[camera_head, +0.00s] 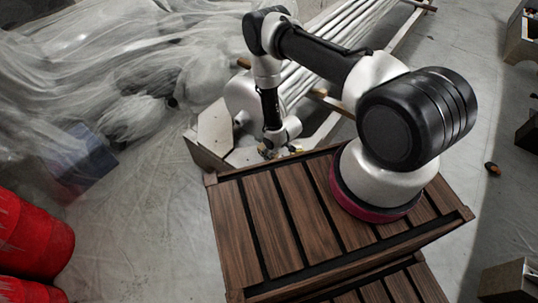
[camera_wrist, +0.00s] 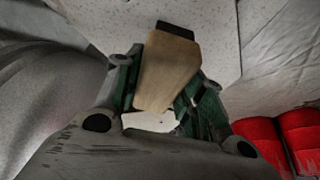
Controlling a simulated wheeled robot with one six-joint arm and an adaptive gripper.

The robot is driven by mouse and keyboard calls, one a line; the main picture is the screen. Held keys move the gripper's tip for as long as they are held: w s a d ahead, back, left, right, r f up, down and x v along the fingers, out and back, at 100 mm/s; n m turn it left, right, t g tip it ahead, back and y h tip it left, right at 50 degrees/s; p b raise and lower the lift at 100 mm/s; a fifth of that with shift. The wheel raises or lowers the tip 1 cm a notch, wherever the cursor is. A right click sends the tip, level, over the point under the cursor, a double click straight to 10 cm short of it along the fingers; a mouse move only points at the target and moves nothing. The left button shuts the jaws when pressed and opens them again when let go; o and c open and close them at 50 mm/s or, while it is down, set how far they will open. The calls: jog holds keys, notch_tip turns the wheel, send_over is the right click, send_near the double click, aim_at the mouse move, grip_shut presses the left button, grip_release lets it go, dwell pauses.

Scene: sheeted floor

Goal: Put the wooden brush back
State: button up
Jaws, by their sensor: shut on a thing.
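The wooden brush (camera_wrist: 168,65) shows in the wrist view as a tan wooden piece with a dark end. It sits between the green-padded fingers of my gripper (camera_wrist: 160,95), which is shut on it. The brush's dark end points to the top of the picture, over a pale speckled surface (camera_wrist: 100,22). I cannot tell whether it touches that surface. The brush cannot be made out clearly there.
A brown slatted wooden crate (camera_head: 265,215) fills the lower middle, under my arm's base. Long pale pipes (camera_head: 340,25) lie behind. Clear plastic sheeting (camera_head: 110,70) covers things at left. Red rounded objects (camera_head: 30,240) stand at lower left. Sheeted floor (camera_head: 150,220) is open between.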

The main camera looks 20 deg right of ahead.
jog(key=shift+f, duration=1.15)
jog(key=shift+f, duration=0.1)
jog(key=o, duration=0.9)
